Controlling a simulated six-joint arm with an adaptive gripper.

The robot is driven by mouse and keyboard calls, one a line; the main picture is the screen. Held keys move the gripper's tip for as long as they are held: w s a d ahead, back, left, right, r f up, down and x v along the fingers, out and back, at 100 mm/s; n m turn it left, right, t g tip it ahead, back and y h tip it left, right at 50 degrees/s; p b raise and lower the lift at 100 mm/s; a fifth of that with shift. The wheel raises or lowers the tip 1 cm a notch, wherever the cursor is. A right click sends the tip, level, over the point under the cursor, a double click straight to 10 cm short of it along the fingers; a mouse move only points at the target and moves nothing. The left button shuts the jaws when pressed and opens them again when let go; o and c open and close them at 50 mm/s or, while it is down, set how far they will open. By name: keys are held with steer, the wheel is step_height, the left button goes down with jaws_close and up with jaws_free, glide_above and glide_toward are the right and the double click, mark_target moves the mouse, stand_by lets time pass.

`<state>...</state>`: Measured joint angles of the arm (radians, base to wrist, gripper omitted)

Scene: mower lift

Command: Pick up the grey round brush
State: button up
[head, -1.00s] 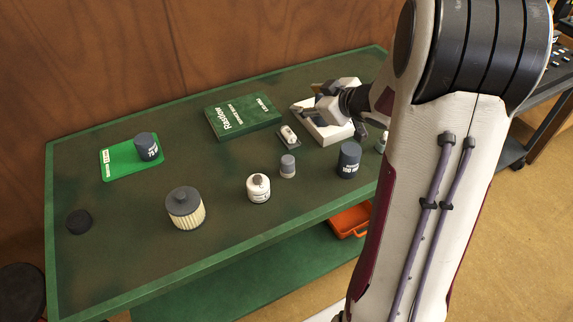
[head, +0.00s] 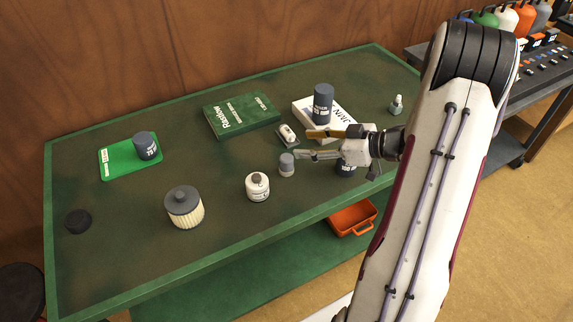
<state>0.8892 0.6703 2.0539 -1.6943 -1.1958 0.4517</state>
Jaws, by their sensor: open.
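A small grey cylinder (head: 287,164) with a darker top and paler base stands upright on the green bench, left of my gripper; it looks like the grey round brush, but bristles are too small to make out. My gripper (head: 302,144) is open and empty, its two fingers spread and pointing left. The lower fingertip is close to the cylinder's upper right side in the picture; I cannot tell whether they touch.
A white canister (head: 257,187) and a ribbed filter (head: 185,210) stand to the left. A sander-like white object (head: 287,134) lies behind. A dark jar (head: 323,104) stands on the white book (head: 342,113). Another dark jar (head: 346,170) is partly hidden under my gripper.

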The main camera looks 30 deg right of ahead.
glide_toward(286, 163)
steer(key=shift+w+a+f, duration=0.1)
steer(key=shift+w+f, duration=0.75)
steer(key=shift+w+a+f, duration=0.15)
steer(key=shift+w+f, duration=0.65)
steer(key=shift+w, duration=0.1)
steer(key=shift+w+a+f, duration=0.15)
steer(key=shift+w+a, duration=0.15)
steer(key=shift+w, duration=0.2)
steer(key=shift+x, duration=3.1)
steer(key=c, duration=1.2)
